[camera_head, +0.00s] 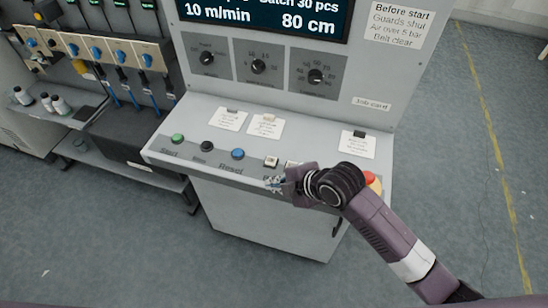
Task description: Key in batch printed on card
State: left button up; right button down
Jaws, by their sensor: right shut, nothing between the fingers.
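The display (262,14) at the top of the grey control panel reads 10 m/min, Batch 30 pcs and 80 cm, its upper part cut off. Below the "Job card" label (371,104), a clipped white card (358,145) lies on the sloping desk; its print is too small to read. Two more clipped cards, a left one (229,119) and a middle one (266,127), lie further left. A pale square key (271,162) sits near the desk's front edge, with another partly hidden beside it. My right gripper (274,183) is shut and empty, just in front of these keys.
Green (177,139), black (207,146) and blue (238,154) buttons line the desk's front left. A red button (372,181) is partly hidden by my right arm. Three knobs, including the middle one (258,66), sit below the display. The floor at right is clear.

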jog(key=w+r+n, duration=0.1)
jog(key=n, duration=0.1)
jog(key=w+a+r+n, duration=0.1)
jog(key=w+n, duration=0.1)
jog(key=w+r+n, duration=0.2)
jog(key=shift+a+r+n+y, duration=0.1)
jog(key=shift+a+n+y, duration=0.2)
jog(key=shift+a, duration=0.05)
jog(key=w+d+r+n, duration=0.1)
jog(key=w+r+n, duration=0.3)
jog(key=n, duration=0.3)
jog(key=shift+w+d+r, duration=0.35)
jog(key=shift+w+d, duration=0.05)
jog(key=shift+w, duration=0.45)
jog(key=b, duration=0.5)
send_over(273, 161)
notch_tip(273, 161, down, 7)
jog(key=shift+f, duration=0.1)
jog(key=shift+f+b, duration=0.7)
jog(key=shift+f, duration=0.15)
jog(key=shift+f, duration=0.35)
